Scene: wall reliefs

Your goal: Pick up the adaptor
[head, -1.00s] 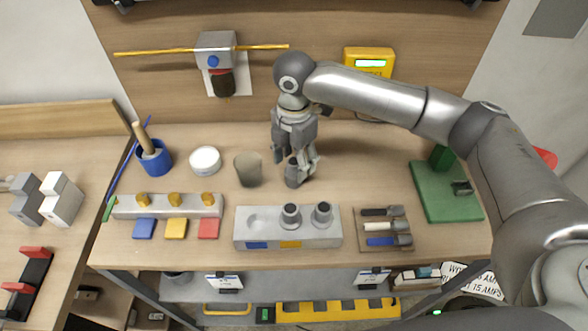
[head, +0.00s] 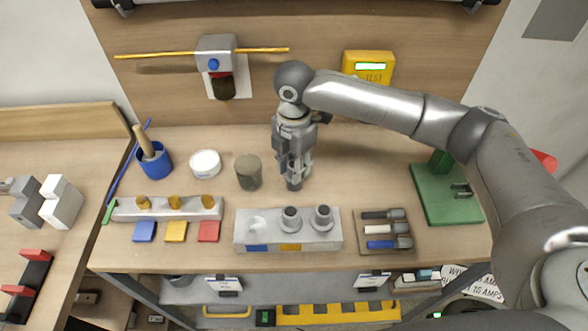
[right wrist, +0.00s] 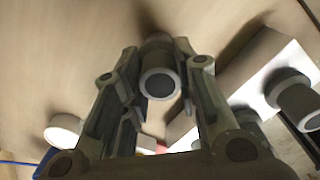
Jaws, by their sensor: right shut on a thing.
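The adaptor (head: 294,183) is a small dark grey cylinder behind the grey block, partly hidden by my right gripper. My right gripper (head: 295,173) points down from above and is shut on it. In the right wrist view the adaptor (right wrist: 159,82) shows its round end between the fingers. I cannot tell whether it still touches the bench. Two similar grey adaptors (head: 291,217) (head: 322,216) stand upright in the grey block (head: 265,239), whose left recess is empty. My left gripper is not in view.
A grey-green cup (head: 249,172) stands close left of my right gripper, with a white round tub (head: 205,163) beyond it. A tool mat (head: 375,249) lies front right, and a green stand (head: 435,205) is farther right. The bench between gripper and stand is clear.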

